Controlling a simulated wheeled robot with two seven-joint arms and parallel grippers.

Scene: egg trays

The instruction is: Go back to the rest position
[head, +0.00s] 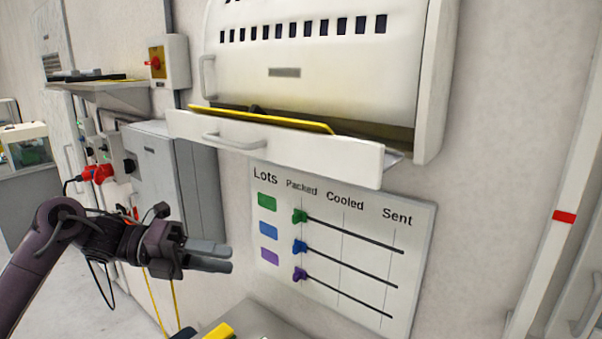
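My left gripper (231,257) reaches in from the left at the end of my dark arm. Its two grey fingers point right and lie close together in this view. I cannot tell whether they are shut or a little apart. Nothing shows between them. The fingertips appear just left of the white lots board (418,240), and I cannot tell the distance to it. My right gripper is not in view.
The board's green (300,216), blue (300,246) and purple (300,274) sliders stand under "Packed". A grey box (165,175) hangs behind my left arm.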

